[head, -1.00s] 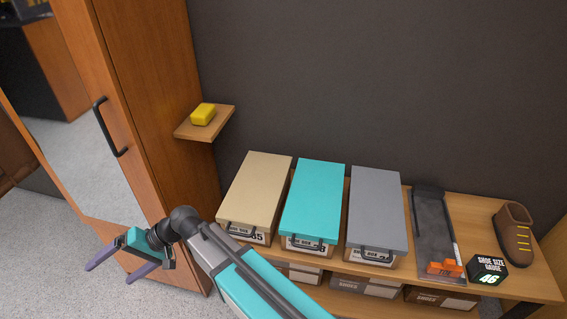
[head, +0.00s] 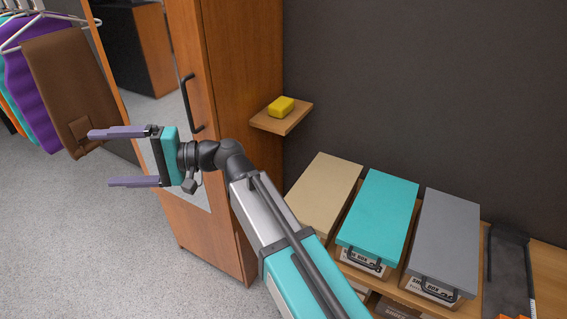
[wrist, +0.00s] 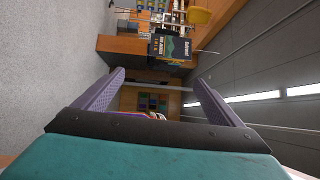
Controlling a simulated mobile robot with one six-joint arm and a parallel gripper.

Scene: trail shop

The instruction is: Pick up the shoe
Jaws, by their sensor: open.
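The shoe is not in either view now; a brown shoe stood at the right end of the bench in the earlier head view. My gripper (head: 112,157) is open and empty in the head view. It is raised in front of the wooden cabinet and points left, toward hanging clothes. In the wrist view my gripper (wrist: 158,85) has its two purple fingers spread, with nothing between them but the far part of the shop.
A beige box (head: 325,192), a teal box (head: 378,215) and a grey box (head: 444,240) stand on the bench. A wall shelf (head: 283,122) holds a yellow block (head: 281,106). A tall wooden cabinet (head: 243,150) stands beside my arm; clothes (head: 75,85) hang at left.

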